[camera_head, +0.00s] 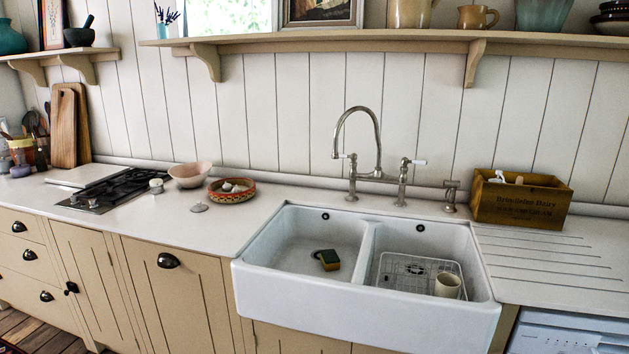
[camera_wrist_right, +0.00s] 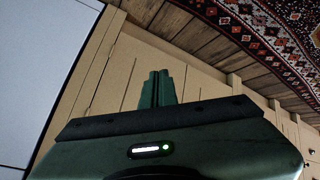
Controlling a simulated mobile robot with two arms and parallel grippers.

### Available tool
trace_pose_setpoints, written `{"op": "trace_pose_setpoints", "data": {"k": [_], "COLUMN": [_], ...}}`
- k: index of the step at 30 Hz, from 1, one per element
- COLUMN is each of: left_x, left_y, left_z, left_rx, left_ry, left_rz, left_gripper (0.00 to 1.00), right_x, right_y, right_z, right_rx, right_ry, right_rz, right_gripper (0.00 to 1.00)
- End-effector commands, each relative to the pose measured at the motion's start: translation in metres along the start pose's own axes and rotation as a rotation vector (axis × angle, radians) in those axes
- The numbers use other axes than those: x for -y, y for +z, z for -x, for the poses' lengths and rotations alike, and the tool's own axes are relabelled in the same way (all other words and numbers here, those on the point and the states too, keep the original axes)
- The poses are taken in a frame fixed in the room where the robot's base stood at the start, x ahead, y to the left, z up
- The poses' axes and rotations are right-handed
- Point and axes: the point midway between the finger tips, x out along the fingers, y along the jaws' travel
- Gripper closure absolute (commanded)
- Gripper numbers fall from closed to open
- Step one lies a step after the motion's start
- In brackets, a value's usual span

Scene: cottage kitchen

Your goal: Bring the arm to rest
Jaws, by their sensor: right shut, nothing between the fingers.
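My right gripper (camera_wrist_right: 160,88) shows in the right wrist view. Its two dark fingers are together and nothing is between them. Behind it are beige cabinet fronts (camera_wrist_right: 200,72), and it appears clear of them. Neither gripper nor arm shows in the head view.
A white double sink (camera_head: 365,305) holds a sponge (camera_head: 329,260) on the left and a cup (camera_head: 447,285) on a rack on the right. A wooden box (camera_head: 520,202), a red patterned bowl (camera_head: 232,191) and a hob (camera_head: 108,190) are on the counter. A patterned rug (camera_wrist_right: 265,30) lies on the wooden floor.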

Motion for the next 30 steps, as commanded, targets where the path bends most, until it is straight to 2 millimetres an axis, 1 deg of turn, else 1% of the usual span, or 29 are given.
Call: {"op": "trace_pose_setpoints", "data": {"k": [1,2,3,5,6,8,9,12,15,18,21,30], "left_x": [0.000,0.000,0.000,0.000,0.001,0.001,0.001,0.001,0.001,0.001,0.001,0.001], "left_y": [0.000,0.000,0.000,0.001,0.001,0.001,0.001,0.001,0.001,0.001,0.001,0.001], "left_z": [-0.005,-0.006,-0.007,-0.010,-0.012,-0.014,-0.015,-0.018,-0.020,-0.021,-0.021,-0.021], "left_rx": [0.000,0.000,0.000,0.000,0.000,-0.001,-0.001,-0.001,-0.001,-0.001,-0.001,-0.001], "left_ry": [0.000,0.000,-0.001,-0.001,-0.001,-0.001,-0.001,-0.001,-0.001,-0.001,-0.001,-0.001], "left_rz": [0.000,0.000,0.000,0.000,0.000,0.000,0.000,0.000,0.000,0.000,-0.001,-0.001], "left_gripper": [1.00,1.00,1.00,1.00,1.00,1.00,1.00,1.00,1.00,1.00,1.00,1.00], "right_x": [0.025,0.038,0.055,0.080,0.097,0.122,0.138,0.172,0.195,0.209,0.213,0.213], "right_y": [0.037,0.057,0.082,0.119,0.142,0.176,0.196,0.237,0.265,0.280,0.285,0.285], "right_z": [0.005,0.009,0.016,0.028,0.037,0.053,0.064,0.091,0.113,0.126,0.130,0.130], "right_rx": [0.065,0.103,0.150,0.224,0.273,0.344,0.387,0.483,0.551,0.590,0.603,0.603], "right_ry": [-0.024,-0.036,-0.053,-0.077,-0.094,-0.118,-0.134,-0.170,-0.195,-0.210,-0.216,-0.216], "right_rz": [-0.027,-0.044,-0.063,-0.092,-0.111,-0.138,-0.155,-0.189,-0.213,-0.228,-0.232,-0.232], "right_gripper": [1.00,1.00,1.00,1.00,1.00,1.00,1.00,1.00,1.00,1.00,1.00,1.00]}}
